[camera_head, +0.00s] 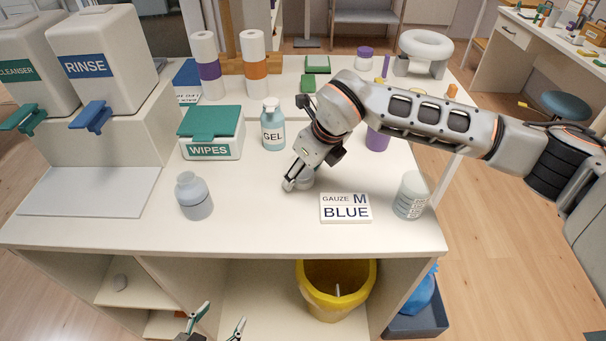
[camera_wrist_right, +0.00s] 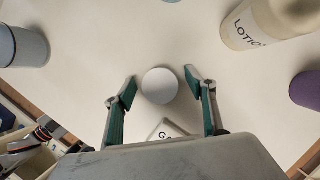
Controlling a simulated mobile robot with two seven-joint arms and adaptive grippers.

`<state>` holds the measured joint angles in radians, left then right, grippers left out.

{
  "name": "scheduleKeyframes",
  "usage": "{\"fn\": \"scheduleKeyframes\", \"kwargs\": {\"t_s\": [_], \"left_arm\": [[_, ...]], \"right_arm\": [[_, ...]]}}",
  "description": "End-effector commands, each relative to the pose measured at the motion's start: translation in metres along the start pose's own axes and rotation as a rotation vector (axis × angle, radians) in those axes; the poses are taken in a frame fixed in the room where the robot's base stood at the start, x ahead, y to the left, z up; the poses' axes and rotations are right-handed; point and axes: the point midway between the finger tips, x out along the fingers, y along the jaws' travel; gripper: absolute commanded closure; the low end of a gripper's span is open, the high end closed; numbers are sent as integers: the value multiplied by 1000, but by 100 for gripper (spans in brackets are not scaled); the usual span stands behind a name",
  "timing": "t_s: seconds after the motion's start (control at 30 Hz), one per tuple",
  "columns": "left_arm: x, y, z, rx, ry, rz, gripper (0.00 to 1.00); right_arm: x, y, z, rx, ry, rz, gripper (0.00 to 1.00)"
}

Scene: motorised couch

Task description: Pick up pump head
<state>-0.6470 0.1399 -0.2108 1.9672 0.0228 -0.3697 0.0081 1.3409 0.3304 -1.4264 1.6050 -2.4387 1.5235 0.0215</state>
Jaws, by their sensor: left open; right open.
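What looks like the pump head is a small pale round piece (camera_wrist_right: 160,86) standing on the white tabletop in the right wrist view. It shows partly in the head view (camera_head: 306,180), mostly behind my right gripper. My right gripper (camera_wrist_right: 161,80) is open, pointing down, with its green-padded fingers on either side of the piece. In the head view my right gripper (camera_head: 296,182) is low over the table. My left gripper (camera_head: 218,322) is open and empty in front of the table, below its top.
The gel bottle (camera_head: 272,126) and wipes box (camera_head: 212,134) are behind. A lotion bottle (camera_wrist_right: 268,22) and purple item (camera_wrist_right: 306,88) are close by. The front middle is clear.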

Motion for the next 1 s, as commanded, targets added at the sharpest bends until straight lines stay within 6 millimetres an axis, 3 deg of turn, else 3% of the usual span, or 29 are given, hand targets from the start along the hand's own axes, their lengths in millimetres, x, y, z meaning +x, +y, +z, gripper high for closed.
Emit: {"fn": "scheduleKeyframes", "kwargs": {"t_s": [0.13, 0.3, 0.77, 1.0], "left_arm": [[0, 0, 0, 0, 0, 0, 37], [0, 0, 0, 0, 0, 0, 37], [0, 0, 0, 0, 0, 1, 37], [0, 0, -1, 0, 0, 1, 37]], "right_arm": [[-1, 0, 1, -1, -1, -1, 44], [-1, 0, 0, 0, -1, 0, 71], [-5, -1, 2, -1, -3, -1, 71], [-31, -1, 13, -2, -5, -3, 71]]}}
